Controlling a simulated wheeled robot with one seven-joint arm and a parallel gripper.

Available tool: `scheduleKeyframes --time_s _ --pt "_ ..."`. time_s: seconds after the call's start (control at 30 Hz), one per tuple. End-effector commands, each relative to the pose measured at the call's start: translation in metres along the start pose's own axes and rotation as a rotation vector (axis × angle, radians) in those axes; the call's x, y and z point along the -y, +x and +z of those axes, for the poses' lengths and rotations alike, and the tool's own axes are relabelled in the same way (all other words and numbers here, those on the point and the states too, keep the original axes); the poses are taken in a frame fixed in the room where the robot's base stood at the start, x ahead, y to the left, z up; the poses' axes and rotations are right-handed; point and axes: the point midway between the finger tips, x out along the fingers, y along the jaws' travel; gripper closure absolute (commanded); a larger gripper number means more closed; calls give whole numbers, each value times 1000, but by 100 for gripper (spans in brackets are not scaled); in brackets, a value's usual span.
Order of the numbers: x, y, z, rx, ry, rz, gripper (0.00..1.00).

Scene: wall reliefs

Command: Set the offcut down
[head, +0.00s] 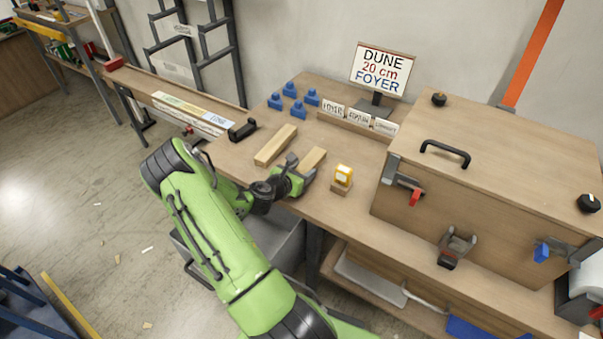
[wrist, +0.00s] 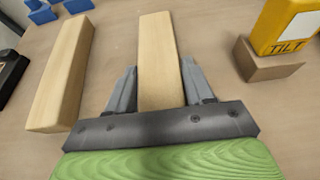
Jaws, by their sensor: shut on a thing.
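The offcut (wrist: 160,65) is a pale wooden bar between the two grey fingers of my gripper (wrist: 160,90) in the wrist view. My gripper is shut on its near end. In the head view the offcut (head: 314,158) extends from my gripper (head: 300,172) toward the back of the wooden bench. It is low over the bench top; I cannot tell whether it touches the surface. A second pale wooden bar (head: 275,145) lies to its left, apart from it, and also shows in the wrist view (wrist: 63,75).
A yellow TILT device (head: 343,174) on a wooden block stands close at right. Several blue pieces (head: 299,108) and a card rack (head: 345,122) are behind. A black object (head: 242,131) lies at left. A large wooden box (head: 490,170) fills the right.

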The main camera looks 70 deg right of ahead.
Motion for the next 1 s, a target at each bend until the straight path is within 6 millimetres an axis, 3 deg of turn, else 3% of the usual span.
scheduleKeyframes --time_s 0.1,0.13,0.3,0.63,1.0 --pt "0 1 -2 0 -1 0 81" --pt "0 1 -3 0 -1 0 47" --pt "0 1 -2 0 -1 0 23" --pt "0 -5 1 -2 -2 1 23" --pt "-1 -96 3 -1 -6 4 23"
